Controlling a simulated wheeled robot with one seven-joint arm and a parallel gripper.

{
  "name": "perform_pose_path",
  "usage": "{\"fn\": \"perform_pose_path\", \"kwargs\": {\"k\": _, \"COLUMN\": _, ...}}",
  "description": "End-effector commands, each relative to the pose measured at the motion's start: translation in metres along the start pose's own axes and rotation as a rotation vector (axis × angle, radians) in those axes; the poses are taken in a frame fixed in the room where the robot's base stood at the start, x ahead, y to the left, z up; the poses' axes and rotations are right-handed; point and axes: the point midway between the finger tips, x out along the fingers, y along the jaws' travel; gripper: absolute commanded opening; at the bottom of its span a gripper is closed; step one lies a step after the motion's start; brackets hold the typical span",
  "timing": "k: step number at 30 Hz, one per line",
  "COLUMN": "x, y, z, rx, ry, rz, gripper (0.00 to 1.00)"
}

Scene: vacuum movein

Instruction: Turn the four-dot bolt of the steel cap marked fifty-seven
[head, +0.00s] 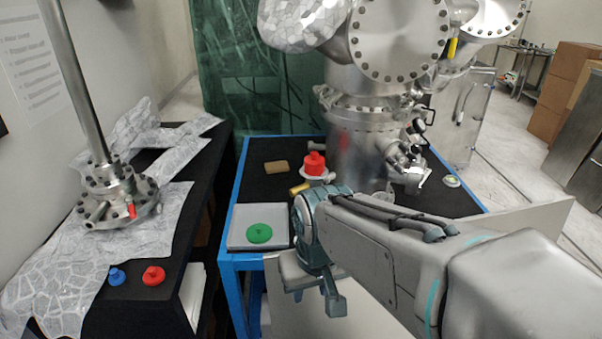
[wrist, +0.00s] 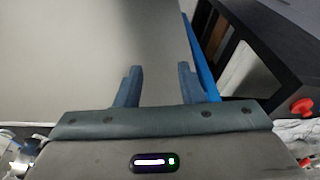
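A large steel vacuum chamber (head: 362,150) stands on the blue-framed table, with a big round bolted flange (head: 398,38) on its upper part. Smaller steel fittings (head: 408,172) sit at its lower right side. I cannot read the number fifty-seven or make out a four-dot bolt on any of them. My gripper (head: 314,292) hangs at the table's front edge, below and left of the chamber. In the wrist view my gripper (wrist: 159,75) is open, with nothing between its two fingers, and faces a plain grey surface.
The blue-framed table (head: 236,200) holds a white tray (head: 240,238) with a green knob (head: 260,233), a red knobbed piece (head: 314,164) and a tan block (head: 276,167). A black bench (head: 140,285) at left holds a steel post (head: 75,75), a blue cap (head: 117,277) and a red cap (head: 153,276).

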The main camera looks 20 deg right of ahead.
Motion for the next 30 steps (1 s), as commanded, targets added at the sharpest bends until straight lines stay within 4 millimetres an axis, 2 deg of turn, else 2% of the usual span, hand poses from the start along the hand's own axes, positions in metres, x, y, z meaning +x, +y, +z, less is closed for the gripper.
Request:
{"fn": "perform_pose_path", "kwargs": {"k": 1, "x": -0.020, "y": 0.007, "z": -0.018, "rx": 0.041, "ry": 0.016, "rz": 0.011, "gripper": 0.35}}
{"fn": "perform_pose_path", "kwargs": {"k": 3, "x": -0.044, "y": 0.022, "z": -0.046, "rx": 0.117, "ry": 0.044, "rz": 0.035, "gripper": 0.35}}
{"fn": "perform_pose_path", "kwargs": {"k": 9, "x": -0.106, "y": 0.075, "z": -0.123, "rx": 0.355, "ry": 0.137, "rz": 0.110, "gripper": 0.35}}
{"fn": "perform_pose_path", "kwargs": {"k": 12, "x": -0.124, "y": 0.095, "z": -0.147, "rx": 0.437, "ry": 0.174, "rz": 0.137, "gripper": 0.35}}
{"fn": "perform_pose_path", "kwargs": {"k": 14, "x": -0.130, "y": 0.103, "z": -0.155, "rx": 0.468, "ry": 0.187, "rz": 0.147, "gripper": 0.35}}
{"fn": "perform_pose_path", "kwargs": {"k": 17, "x": -0.130, "y": 0.110, "z": -0.163, "rx": 0.492, "ry": 0.198, "rz": 0.155, "gripper": 0.35}}
{"fn": "perform_pose_path", "kwargs": {"k": 20, "x": -0.118, "y": 0.113, "z": -0.165, "rx": 0.495, "ry": 0.198, "rz": 0.156, "gripper": 0.35}}
{"fn": "perform_pose_path", "kwargs": {"k": 30, "x": -0.050, "y": 0.125, "z": -0.174, "rx": 0.491, "ry": 0.195, "rz": 0.156, "gripper": 0.35}}
